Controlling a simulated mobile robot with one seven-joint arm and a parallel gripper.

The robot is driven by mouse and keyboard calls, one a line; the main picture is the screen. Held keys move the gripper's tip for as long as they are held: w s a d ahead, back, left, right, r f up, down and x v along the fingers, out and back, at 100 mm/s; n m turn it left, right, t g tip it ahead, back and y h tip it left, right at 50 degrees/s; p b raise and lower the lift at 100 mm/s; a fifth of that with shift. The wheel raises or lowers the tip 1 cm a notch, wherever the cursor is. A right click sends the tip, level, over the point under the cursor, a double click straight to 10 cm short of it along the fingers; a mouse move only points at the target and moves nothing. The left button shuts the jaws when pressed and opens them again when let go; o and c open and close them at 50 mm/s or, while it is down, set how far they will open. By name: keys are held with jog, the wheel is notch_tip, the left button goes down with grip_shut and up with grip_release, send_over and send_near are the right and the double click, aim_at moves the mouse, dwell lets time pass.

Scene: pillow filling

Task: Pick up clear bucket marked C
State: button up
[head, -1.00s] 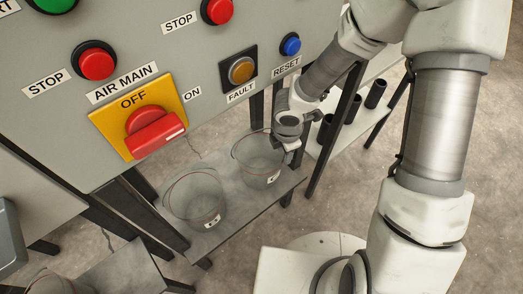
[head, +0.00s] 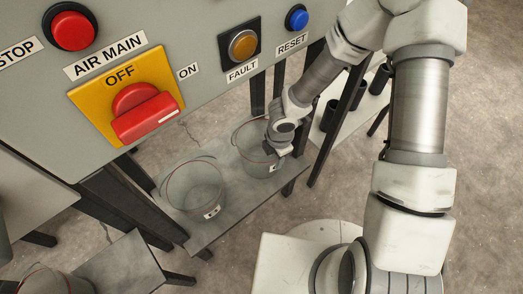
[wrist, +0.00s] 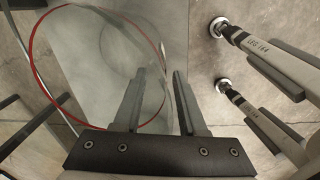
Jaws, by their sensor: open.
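Two clear buckets with thin red rims and small white labels stand on a low grey bench (head: 228,222). The letters are too small to read, so I cannot tell which is C. The right bucket (head: 252,158) is at my gripper (head: 273,150); the left bucket (head: 192,187) stands apart, nearer the front. In the wrist view, my gripper (wrist: 159,75) is open, and the right bucket's red rim (wrist: 35,75) curves in from the left. Its right edge appears between the two fingers, one towards the inside and one outside. Whether they touch the wall is unclear.
A grey control panel (head: 210,60) with a red rotary switch (head: 143,112) overhangs the bench at left. Dark legs (head: 335,125) stand close right of my gripper. A shelf with black cylinders (head: 330,115) is beyond. Another clear bucket (head: 45,282) shows at bottom left.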

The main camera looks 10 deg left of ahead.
jog(key=shift+f, duration=0.45)
grip_shut()
dwell(1.1)
